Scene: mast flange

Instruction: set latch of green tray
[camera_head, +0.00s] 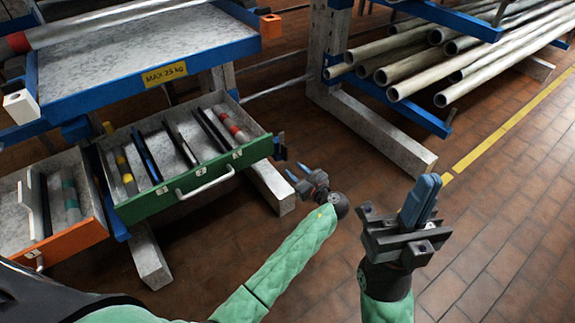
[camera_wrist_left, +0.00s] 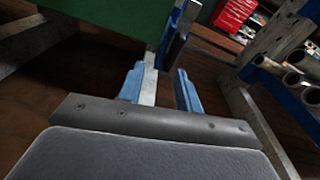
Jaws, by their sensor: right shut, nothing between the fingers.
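The green tray (camera_head: 160,196) is a drawer with a green front and a metal handle (camera_head: 205,183), pulled out at the left. At its right end is a small dark and blue latch (camera_head: 279,147). My left gripper (camera_head: 297,171) is open and empty, just in front and to the right of that latch. In the left wrist view the fingers (camera_wrist_left: 160,88) are apart, the green front (camera_wrist_left: 105,18) is at upper left, and the dark latch lever (camera_wrist_left: 178,38) is beyond the fingertips. Contact cannot be told. My right gripper (camera_head: 428,185) is shut and empty, raised at the right.
An orange-fronted tray (camera_head: 70,243) stands left of the green one. A blue-edged shelf marked MAX 25 kg (camera_head: 165,74) is above. A rack with pipes (camera_head: 400,80) is at the back right. The brick floor (camera_head: 500,230) at the right is clear.

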